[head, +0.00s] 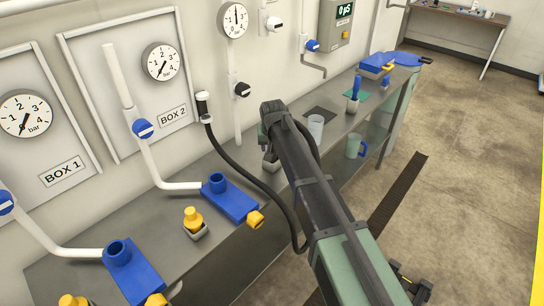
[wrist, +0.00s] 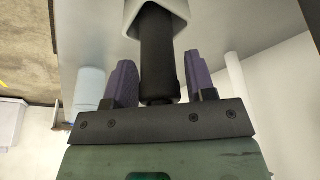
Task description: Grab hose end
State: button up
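A black cylindrical hose end (wrist: 158,50) stands in a light grey square holder (wrist: 130,12) in the wrist view. My gripper (wrist: 162,72) has its two purple fingers on either side of it. The left finger is very close to the hose end; a narrow gap shows at the right finger, so the gripper is open around it. In the head view the black hose (head: 238,165) runs from a wall fitting (head: 203,105) down over the bench and loops up behind my arm. The holder (head: 270,160) shows partly below my wrist; my fingers are hidden there.
The grey bench (head: 155,220) carries blue connector blocks (head: 228,200) with yellow ends and a yellow cap in a small holder (head: 195,228). A pale cup (head: 316,127) stands right of my wrist. White pipes and gauges line the wall.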

jog(key=c, duration=0.7)
notch_tip(320, 180, up, 20)
jog(key=p, duration=2)
